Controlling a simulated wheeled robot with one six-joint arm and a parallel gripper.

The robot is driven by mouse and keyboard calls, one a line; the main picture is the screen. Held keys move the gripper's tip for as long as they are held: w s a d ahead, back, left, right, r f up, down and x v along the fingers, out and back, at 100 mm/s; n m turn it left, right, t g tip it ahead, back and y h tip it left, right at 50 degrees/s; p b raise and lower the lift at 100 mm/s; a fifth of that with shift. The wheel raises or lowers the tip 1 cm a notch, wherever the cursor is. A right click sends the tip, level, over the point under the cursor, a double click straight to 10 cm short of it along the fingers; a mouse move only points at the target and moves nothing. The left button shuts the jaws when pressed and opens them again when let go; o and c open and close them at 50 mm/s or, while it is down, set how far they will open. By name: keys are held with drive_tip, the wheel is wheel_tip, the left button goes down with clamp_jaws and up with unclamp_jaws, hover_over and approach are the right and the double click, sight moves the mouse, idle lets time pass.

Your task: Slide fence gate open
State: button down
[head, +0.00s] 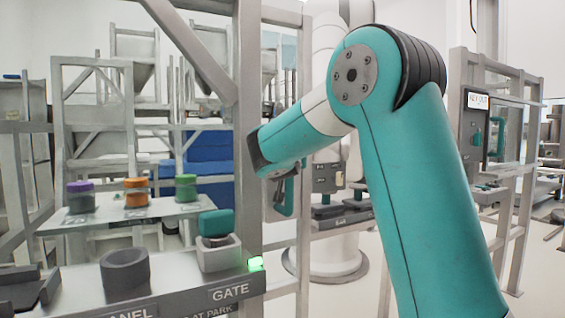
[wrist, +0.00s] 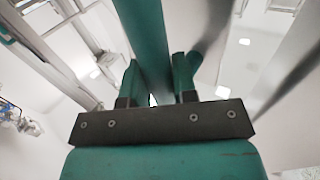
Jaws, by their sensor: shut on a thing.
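My gripper (head: 280,188) is at the end of my teal arm, beside the thick grey post in the middle of the head view. It is shut on a teal handle (head: 288,197) that stands upright by the grey fence gate frame (head: 303,235). In the wrist view the handle (wrist: 143,35) runs up between the two teal fingers of my gripper (wrist: 157,85). My forearm hides much of the gate in the head view, so I cannot tell how far open it is.
A panel labelled GATE (head: 231,293) with a lit green lamp (head: 256,264) stands at the front left. A shelf (head: 160,212) behind it holds purple, orange and green-topped pots. Another grey frame with a sign (head: 476,101) stands at the right. Pale floor shows between.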

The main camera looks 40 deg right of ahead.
drive_tip(key=shift+w+a, duration=0.15)
drive_tip(key=shift+a, duration=0.15)
drive_tip(key=c, duration=0.9)
unclamp_jaws()
drive_tip(key=shift+a, duration=0.1)
drive_tip(key=b+v, duration=0.2)
drive_tip(key=v, duration=1.5)
drive_tip(key=shift+a+b, duration=0.1)
drive_tip(key=shift+b, duration=0.25)
